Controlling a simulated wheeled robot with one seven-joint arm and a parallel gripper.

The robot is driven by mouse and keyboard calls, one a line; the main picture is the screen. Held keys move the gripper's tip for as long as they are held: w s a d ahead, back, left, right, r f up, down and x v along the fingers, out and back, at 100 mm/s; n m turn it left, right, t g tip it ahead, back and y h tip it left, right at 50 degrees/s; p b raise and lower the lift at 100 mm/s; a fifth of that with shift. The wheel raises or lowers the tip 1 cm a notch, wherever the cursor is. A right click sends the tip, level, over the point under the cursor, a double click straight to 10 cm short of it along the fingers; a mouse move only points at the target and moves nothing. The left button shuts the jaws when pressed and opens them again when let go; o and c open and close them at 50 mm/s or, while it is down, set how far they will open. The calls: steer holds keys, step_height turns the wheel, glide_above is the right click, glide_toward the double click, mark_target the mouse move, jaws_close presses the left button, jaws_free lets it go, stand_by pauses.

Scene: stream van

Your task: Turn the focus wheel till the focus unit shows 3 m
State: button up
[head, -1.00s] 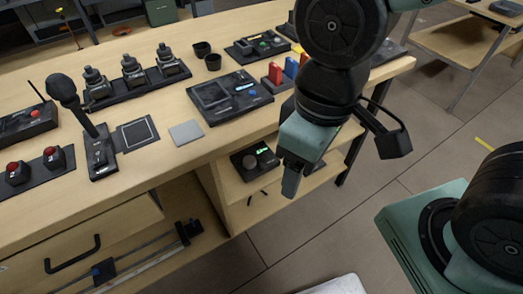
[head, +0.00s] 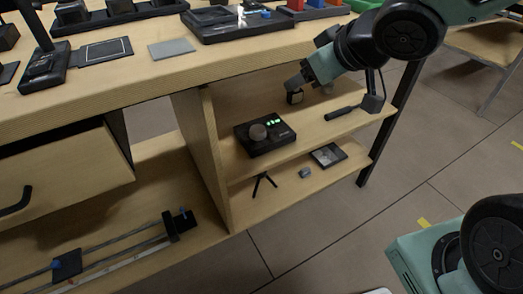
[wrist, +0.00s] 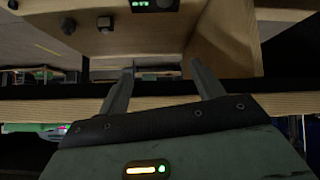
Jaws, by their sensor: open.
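The focus unit (head: 265,136) is a black box on the upper shelf under the table. Its round grey focus wheel (head: 258,132) is on the left of its face. Green lit characters show on its display (head: 274,122), too small to read. It also shows, cut off, at the top edge of the wrist view (wrist: 150,6). My gripper (head: 294,94) is in front of the shelf opening, above and to the right of the unit and apart from it. In the wrist view my gripper (wrist: 160,80) has its two fingers spread, with nothing between them.
A dark handle-like tool (head: 343,113) lies on the same shelf to the right. The lower shelf holds a small tripod (head: 263,184), a grey block (head: 305,173) and a shallow tray (head: 328,155). The table's edge (head: 150,84) overhangs, and a wooden side panel (head: 205,150) bounds the left.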

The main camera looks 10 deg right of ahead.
steer(key=w+d+f+t+y+b, duration=0.2)
steer(key=w+d+f+b, duration=0.1)
steer(key=f+b, duration=0.85)
steer(key=n+y+b, duration=0.2)
steer(key=y+b, duration=0.1)
steer(key=b, duration=0.6)
glide_toward(262, 132)
steer(key=b+x, duration=0.8)
steer(key=b, duration=0.1)
steer(key=shift+w+f+b, duration=0.3)
steer(key=shift+f+b, duration=0.05)
steer(key=shift+b, duration=0.05)
steer(key=shift+w+a+b, duration=0.55)
steer(key=shift+w, duration=0.1)
steer(key=shift+c, duration=0.4)
steer(key=shift+f, duration=0.15)
steer(key=c, duration=0.9)
